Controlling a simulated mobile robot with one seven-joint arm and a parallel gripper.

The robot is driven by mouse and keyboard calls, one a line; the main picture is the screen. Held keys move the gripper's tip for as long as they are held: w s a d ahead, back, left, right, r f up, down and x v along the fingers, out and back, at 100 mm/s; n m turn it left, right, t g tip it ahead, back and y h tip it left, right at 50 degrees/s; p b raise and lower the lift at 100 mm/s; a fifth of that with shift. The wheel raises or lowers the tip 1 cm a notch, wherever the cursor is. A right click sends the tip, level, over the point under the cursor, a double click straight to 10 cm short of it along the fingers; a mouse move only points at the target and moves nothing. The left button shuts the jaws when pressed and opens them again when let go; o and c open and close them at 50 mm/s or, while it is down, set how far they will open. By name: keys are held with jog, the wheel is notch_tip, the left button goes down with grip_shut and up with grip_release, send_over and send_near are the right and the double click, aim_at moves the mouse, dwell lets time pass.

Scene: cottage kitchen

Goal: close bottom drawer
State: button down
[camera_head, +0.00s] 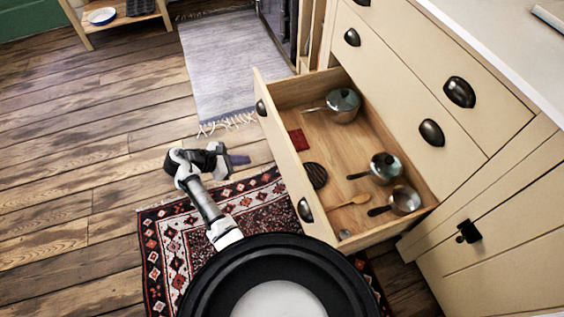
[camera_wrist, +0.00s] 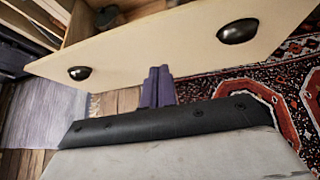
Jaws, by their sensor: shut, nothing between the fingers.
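The bottom drawer (camera_head: 292,160) is pulled far out of the cream cabinet. It holds several pots, a wooden spoon, a dark round trivet and a red cloth-like square. Its front panel, with two dark cup handles, faces my gripper (camera_head: 240,159). In the wrist view the drawer front (camera_wrist: 170,55) spans the upper picture, with a handle at each side. There my gripper (camera_wrist: 158,70) shows as two purple fingers side by side, shut and empty, with tips at the panel's lower edge between the handles. I cannot tell whether they touch it.
A patterned red rug (camera_head: 165,235) lies on the wood floor below the drawer front. A grey rug (camera_head: 225,70) lies beyond. A low wooden shelf (camera_head: 125,22) stands at the upper left. The floor at left is clear. The drawers above look closed.

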jog(key=s+d+f+g, duration=0.1)
jog(key=d+f, duration=0.1)
send_near(294, 162)
notch_tip(294, 162, down, 5)
jog(key=shift+h, duration=0.4)
jog(key=d, duration=0.1)
jog(key=w+d, duration=0.1)
jog(key=d, duration=0.2)
jog(key=shift+w+b, duration=0.35)
jog(key=shift+b, duration=0.05)
jog(key=shift+w+d, duration=0.2)
jog(key=shift+d, duration=0.2)
jog(key=shift+r, duration=0.1)
jog(key=shift+w+d+p, duration=0.15)
jog(key=shift+d+p, duration=0.15)
jog(key=shift+d, duration=0.3)
jog(key=w+d+b, duration=0.1)
jog(key=w+d, duration=0.3)
jog(key=d, duration=0.8)
jog(key=w+d+b, duration=0.2)
jog(key=w+d, duration=0.2)
jog(key=d, duration=0.8)
jog(key=w+d+b, duration=0.2)
jog(key=w+d, duration=0.1)
jog(key=d, duration=0.9)
jog(key=shift+w+r, duration=0.15)
jog(key=shift+w, duration=0.25)
